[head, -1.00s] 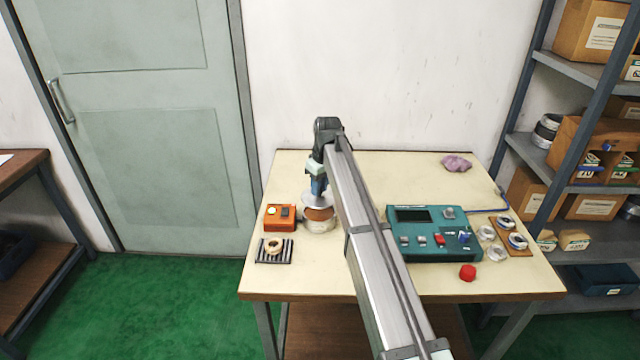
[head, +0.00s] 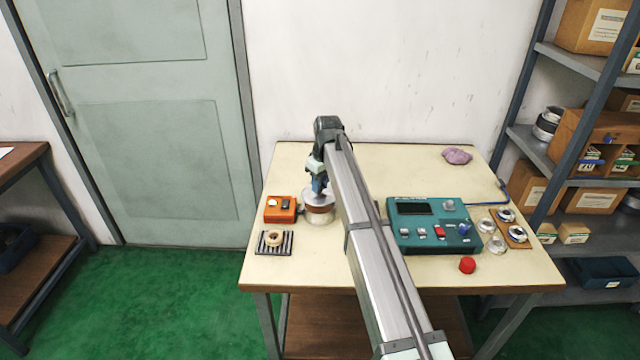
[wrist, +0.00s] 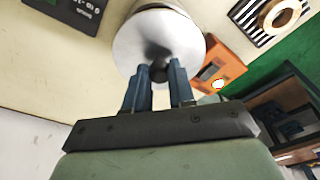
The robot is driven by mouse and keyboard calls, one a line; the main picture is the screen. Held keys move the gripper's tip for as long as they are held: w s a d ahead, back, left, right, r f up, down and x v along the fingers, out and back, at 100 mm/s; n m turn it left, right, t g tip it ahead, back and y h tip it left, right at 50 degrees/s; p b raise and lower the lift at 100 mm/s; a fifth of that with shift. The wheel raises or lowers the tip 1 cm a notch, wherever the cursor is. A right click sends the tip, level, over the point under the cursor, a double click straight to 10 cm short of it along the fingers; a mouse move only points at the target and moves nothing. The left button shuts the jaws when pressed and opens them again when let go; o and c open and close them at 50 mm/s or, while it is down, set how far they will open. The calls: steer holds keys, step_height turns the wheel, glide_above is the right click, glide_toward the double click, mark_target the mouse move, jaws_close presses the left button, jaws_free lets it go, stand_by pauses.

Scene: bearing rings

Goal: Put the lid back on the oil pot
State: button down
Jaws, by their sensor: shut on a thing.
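The lid is a silvery metal disc (wrist: 160,42) with a dark knob. My gripper (wrist: 159,78) is shut on the knob, with one blue finger on each side. The lid looks level and very close to the rim. I cannot tell whether it touches the rim all round. In the wrist view the lid hides most of the pot.
An orange box (head: 280,209) stands close to the left of the pot. A ring lies on a striped pad (head: 272,243) in front of it. A teal control box (head: 433,228), a red knob-like piece (head: 467,265) and bearing rings (head: 512,228) are to the right. A purple cloth (head: 457,156) lies at the back.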

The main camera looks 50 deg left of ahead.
steer(key=shift+f, duration=1.75)
stand_by(1.4)
steer(key=c, duration=0.9)
jaws_free()
steer(key=shift+o, duration=0.2)
steer(key=shift+r, duration=0.15)
steer(key=shift+r, duration=3.6)
